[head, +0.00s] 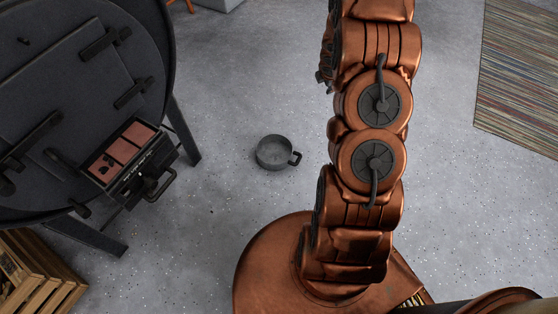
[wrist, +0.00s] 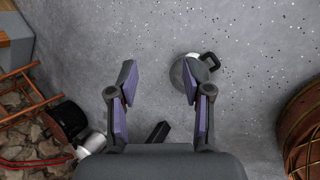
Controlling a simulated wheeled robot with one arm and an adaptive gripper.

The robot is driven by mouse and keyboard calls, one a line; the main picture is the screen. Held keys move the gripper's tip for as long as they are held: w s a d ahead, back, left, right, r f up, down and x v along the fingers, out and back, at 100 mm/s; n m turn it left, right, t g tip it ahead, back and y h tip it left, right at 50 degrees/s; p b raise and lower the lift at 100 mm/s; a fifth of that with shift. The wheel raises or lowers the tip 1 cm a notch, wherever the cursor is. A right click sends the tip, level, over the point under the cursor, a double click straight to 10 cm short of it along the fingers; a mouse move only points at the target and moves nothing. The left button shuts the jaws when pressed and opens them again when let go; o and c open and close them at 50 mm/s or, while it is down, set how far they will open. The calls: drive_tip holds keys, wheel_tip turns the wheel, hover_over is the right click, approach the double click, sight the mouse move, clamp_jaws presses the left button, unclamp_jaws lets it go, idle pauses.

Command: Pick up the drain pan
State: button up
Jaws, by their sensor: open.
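The drain pan (head: 273,152) is most likely the small dark round pan with a loop handle on its right. It sits upright on the grey speckled floor in the head view, between the stove and my arm. My gripper (wrist: 158,80) shows in the wrist view with its two purple-padded fingers spread wide and nothing between them. It is outside the head view. Behind its right finger, a grey round vessel with a black handle (wrist: 208,61) is partly hidden. I cannot tell whether this is the same pan.
A black barrel stove (head: 75,85) on legs stands at the left, with an open ash drawer (head: 128,150). A wooden crate (head: 42,270) is below it. A striped rug (head: 520,75) lies at upper right. The wrist view shows a dark pot (wrist: 66,120) and a rust-brown round object (wrist: 303,115).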

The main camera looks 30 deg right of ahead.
wheel_tip(320, 180, down, 10)
drive_tip(key=n+y+b, duration=0.1)
drive_tip(key=n+b, duration=0.1)
drive_tip(key=b, duration=0.1)
drive_tip(key=n+t+y+b, duration=0.1)
drive_tip(key=n+y+b, duration=0.55)
drive_tip(key=b, duration=0.25)
approach(300, 159)
drive_tip(key=a+f, duration=0.1)
drive_tip(key=b+x, duration=0.1)
drive_tip(key=x, duration=0.3)
drive_tip(key=d+b+x, duration=0.1)
drive_tip(key=x, duration=0.2)
drive_tip(key=shift+w+b, duration=0.3)
drive_tip(key=shift+w+a+f, duration=0.25)
drive_tip(key=shift+w+f, duration=0.05)
drive_tip(key=shift+f, duration=0.05)
clamp_jaws()
